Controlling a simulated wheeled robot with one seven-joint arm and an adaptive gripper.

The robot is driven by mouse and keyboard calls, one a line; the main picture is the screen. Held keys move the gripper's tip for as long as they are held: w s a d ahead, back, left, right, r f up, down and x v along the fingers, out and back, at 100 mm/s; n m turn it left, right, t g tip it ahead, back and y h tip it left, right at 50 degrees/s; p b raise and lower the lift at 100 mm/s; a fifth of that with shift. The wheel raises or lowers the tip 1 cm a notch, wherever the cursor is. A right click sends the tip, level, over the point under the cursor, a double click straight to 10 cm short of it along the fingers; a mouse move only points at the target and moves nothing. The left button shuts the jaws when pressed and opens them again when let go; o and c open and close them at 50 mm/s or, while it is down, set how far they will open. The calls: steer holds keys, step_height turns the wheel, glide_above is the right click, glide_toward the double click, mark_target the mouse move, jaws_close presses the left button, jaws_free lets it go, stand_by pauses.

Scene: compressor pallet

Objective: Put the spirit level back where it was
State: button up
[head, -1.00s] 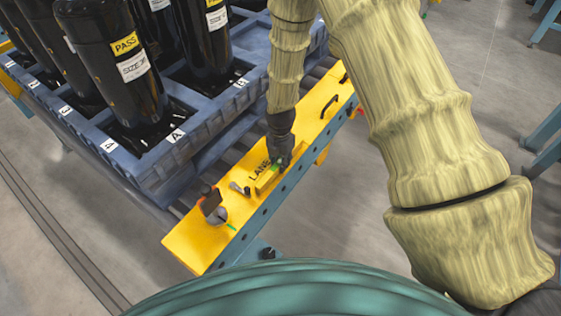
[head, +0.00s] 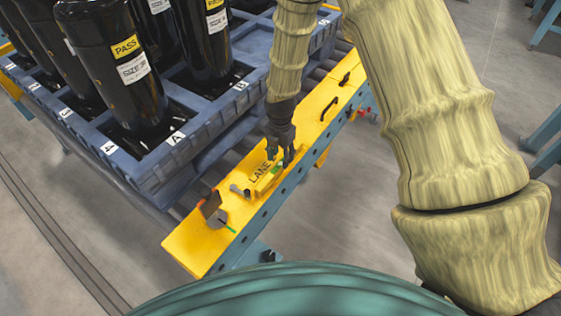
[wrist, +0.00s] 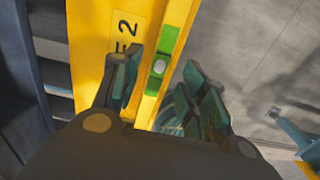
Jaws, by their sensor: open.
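The spirit level (head: 265,183) is a slim yellow bar with green parts, lying along the top of the yellow beam (head: 205,248). In the wrist view the level (wrist: 171,40) runs lengthwise between my fingers, with a green vial block and a pale round spot. The level's near end in that view is hidden by my gripper's body.
A grey metal tool (head: 238,190) and a grey cup-like holder (head: 216,216) are on the beam beside the level. A black handle (head: 329,108) stands farther along it. A blue pallet (head: 165,180) with black compressors (head: 128,75) borders the left side. Grey floor is open at right.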

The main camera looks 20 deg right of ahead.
mark_target(280, 163)
step_height(280, 163, up, 7)
steer(key=s+f+m, duration=0.7)
steer(key=s+f, duration=0.2)
steer(key=f, duration=0.1)
steer(key=s+d+f+m, duration=0.1)
steer(key=s+f+m, duration=0.2)
steer(key=s+m, duration=0.3)
steer(key=s+d+f+m, duration=0.1)
steer(key=s+f+m, duration=0.3)
steer(key=s, duration=0.8)
steer(key=s+d+f+m, duration=0.1)
steer(key=s+f+m, duration=0.3)
steer(key=s+m, duration=0.5)
steer(key=shift+s+d, duration=0.2)
step_height(280, 163, up, 8)
steer(key=p, duration=0.8)
